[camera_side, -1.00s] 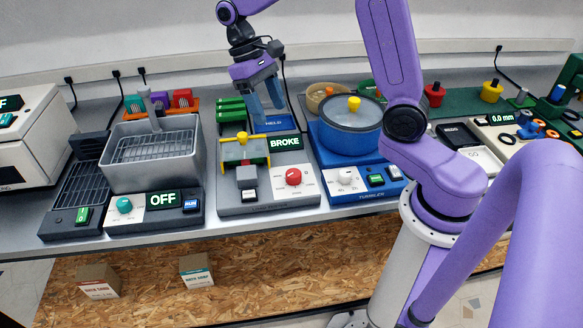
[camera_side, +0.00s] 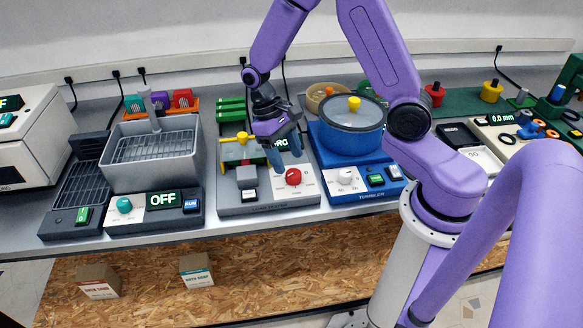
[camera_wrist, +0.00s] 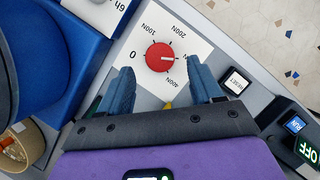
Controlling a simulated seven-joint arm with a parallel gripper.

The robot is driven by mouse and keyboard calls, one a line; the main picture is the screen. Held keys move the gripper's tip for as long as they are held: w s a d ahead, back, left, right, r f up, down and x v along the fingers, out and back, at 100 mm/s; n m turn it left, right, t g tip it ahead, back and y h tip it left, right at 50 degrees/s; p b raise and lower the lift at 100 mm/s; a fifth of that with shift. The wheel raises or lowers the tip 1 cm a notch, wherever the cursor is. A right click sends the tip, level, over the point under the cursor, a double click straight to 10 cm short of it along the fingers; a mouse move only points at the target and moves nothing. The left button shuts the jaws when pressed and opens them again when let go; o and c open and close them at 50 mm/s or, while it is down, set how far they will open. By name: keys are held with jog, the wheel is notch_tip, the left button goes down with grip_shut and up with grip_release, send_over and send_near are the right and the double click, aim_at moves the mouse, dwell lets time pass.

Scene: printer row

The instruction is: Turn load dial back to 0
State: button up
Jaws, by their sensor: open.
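The red load dial (camera_side: 293,177) sits on the front panel of the grey tester (camera_side: 236,207). In the wrist view the dial (camera_wrist: 160,57) is ringed by marks for 0, 100N, 200N and 400N. Its white pointer line faces right, between 200N and 400N and away from 0. My gripper (camera_side: 287,164) is open and empty, just behind and above the dial. In the wrist view the blue fingers of my gripper (camera_wrist: 160,67) are spread to either side of the dial's near edge, apart from it. The tester's display (camera_side: 281,144) is partly hidden by my gripper.
A RESET button (camera_wrist: 237,80) lies right of the dial in the wrist view. The blue tumbler (camera_side: 350,130) stands close on the right in the side view. A grey wash station (camera_side: 150,165) stands on the left. The tester's yellow clamp (camera_side: 236,152) is behind the dial.

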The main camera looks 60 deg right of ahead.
aim_at(293, 173)
jog(key=shift+x, duration=2.05)
jog(key=c, duration=1)
jog(key=shift+c, duration=0.2)
